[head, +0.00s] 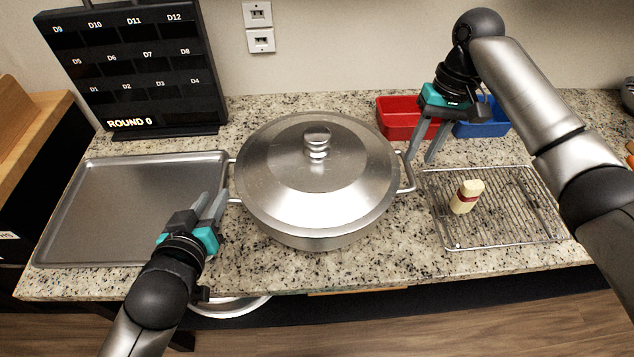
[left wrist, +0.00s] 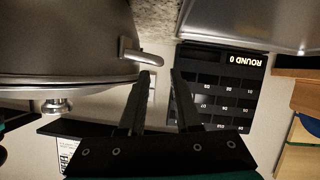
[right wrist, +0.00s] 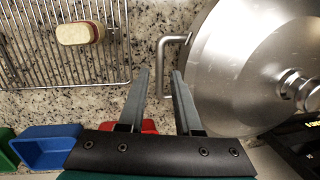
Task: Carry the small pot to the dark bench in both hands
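A wide steel pot (head: 318,230) with a domed lid (head: 275,165) and knob stands on the speckled counter. Its right handle (head: 409,178) shows in the head view and also in the right wrist view (right wrist: 162,62). Its left handle shows in the left wrist view (left wrist: 128,52). My left gripper (head: 212,197) is open and empty beside the left handle, apart from it. My right gripper (head: 420,158) is open and empty; its fingertips are close to the right handle, which is not clasped. I cannot identify the dark bench for certain.
A metal tray (head: 100,200) lies left of the pot. A wire rack (head: 510,225) with a cream-and-red item (head: 467,196) lies right. Red (head: 395,118) and blue (head: 495,122) bins stand behind. A black ROUND 0 board (head: 135,70) stands back left. A round rim (head: 235,308) shows below the counter edge.

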